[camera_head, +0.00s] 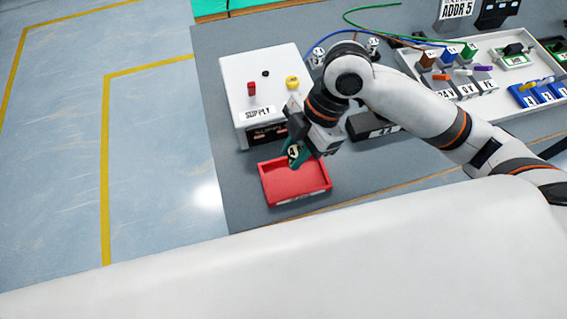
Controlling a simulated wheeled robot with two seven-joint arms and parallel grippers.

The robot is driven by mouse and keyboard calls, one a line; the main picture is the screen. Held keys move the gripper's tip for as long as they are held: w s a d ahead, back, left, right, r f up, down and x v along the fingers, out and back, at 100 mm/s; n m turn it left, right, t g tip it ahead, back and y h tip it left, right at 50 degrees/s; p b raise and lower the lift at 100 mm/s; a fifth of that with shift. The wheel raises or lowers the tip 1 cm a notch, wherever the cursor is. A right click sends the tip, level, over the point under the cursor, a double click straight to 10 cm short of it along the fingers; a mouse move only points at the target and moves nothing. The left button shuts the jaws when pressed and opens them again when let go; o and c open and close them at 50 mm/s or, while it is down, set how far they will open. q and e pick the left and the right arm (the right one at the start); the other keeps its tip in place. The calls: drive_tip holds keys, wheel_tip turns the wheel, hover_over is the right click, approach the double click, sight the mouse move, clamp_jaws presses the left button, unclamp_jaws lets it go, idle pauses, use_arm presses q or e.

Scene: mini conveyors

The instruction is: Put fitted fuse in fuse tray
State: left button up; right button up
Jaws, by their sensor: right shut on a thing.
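The red tray (318,190) is a shallow rectangular box near the front edge of the grey table. I take it to be the fuse tray; its floor looks empty where I can see it. My right gripper (297,153) points down and left above the tray's back edge. It is shut on a small teal piece with a dark and white mark (293,152), which I take to be the fuse. The fingers hide part of it, and I cannot tell whether it touches the tray. My left gripper is not in view.
The white supply box (232,85), with a red and a yellow knob on top, stands just behind the tray. A dark block (368,126) lies to the right. A white tray of parts (505,103) is at the right. The table left of the red tray is clear.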

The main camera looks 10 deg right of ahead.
drive_tip(key=f, duration=0.2)
drive_tip(key=shift+s+d+f, duration=0.1)
drive_tip(key=shift+d+f, duration=0.1)
drive_tip(key=shift+f, duration=0.1)
drive_tip(key=shift+a+f, duration=0.1)
drive_tip(key=shift+f, duration=0.55)
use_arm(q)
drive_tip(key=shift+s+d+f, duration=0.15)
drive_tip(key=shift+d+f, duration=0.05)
use_arm(e)
drive_tip(key=shift+f, duration=1.35)
drive_tip(key=shift+f, duration=0.1)
drive_tip(key=o, duration=1)
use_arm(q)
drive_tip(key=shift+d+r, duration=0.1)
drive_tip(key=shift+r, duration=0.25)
use_arm(e)
drive_tip(key=v, duration=1.2)
